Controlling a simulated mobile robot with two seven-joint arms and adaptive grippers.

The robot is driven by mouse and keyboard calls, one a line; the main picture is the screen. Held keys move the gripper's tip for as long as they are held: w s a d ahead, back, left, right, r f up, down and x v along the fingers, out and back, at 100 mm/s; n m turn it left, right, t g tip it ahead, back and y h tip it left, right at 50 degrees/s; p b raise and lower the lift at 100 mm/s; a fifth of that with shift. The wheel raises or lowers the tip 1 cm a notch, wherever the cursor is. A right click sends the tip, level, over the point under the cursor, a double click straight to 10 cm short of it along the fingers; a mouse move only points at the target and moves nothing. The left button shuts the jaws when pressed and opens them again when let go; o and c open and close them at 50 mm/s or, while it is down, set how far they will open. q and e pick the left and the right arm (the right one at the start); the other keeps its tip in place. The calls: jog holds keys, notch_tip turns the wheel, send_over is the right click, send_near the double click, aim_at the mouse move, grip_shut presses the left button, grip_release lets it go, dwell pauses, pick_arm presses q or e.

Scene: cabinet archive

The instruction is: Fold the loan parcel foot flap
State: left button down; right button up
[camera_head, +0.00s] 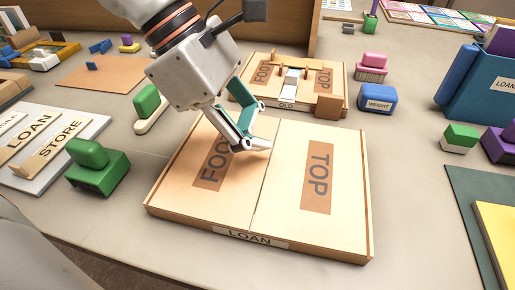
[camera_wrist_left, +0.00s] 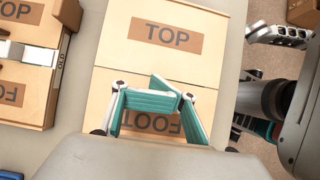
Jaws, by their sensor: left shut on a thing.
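The loan parcel is a flat tan box marked LOAN (camera_head: 250,238) on its front edge. Its foot flap (camera_head: 182,200) is the left panel, lying about flat, and its FOOT label is partly hidden by my gripper. The top flap (camera_head: 340,190), labelled TOP, lies flat on the right, with a thin seam between them. My left gripper (camera_head: 258,145) is shut on the foot flap near that seam, at the far part of the panel. In the left wrist view its teal fingers (camera_wrist_left: 152,102) cover part of the FOOT label. Teal and dark parts of my right gripper (camera_wrist_left: 257,128) show only partly there.
A second parcel marked OLD (camera_head: 287,105) lies behind, with a strap and small blocks on it. A blue weight (camera_head: 377,99) stands right of it. Green-handled blocks (camera_head: 97,168) and a LOAN STORE board (camera_head: 42,150) are at left. A blue LOAN box (camera_head: 480,90) stands at right.

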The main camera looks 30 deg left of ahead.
pick_arm(q)
jog(key=shift+r+p, duration=0.55)
jog(key=shift+r, duration=2.65)
pick_arm(e)
jog(key=shift+w+r, duration=0.25)
jog(key=shift+r, duration=0.85)
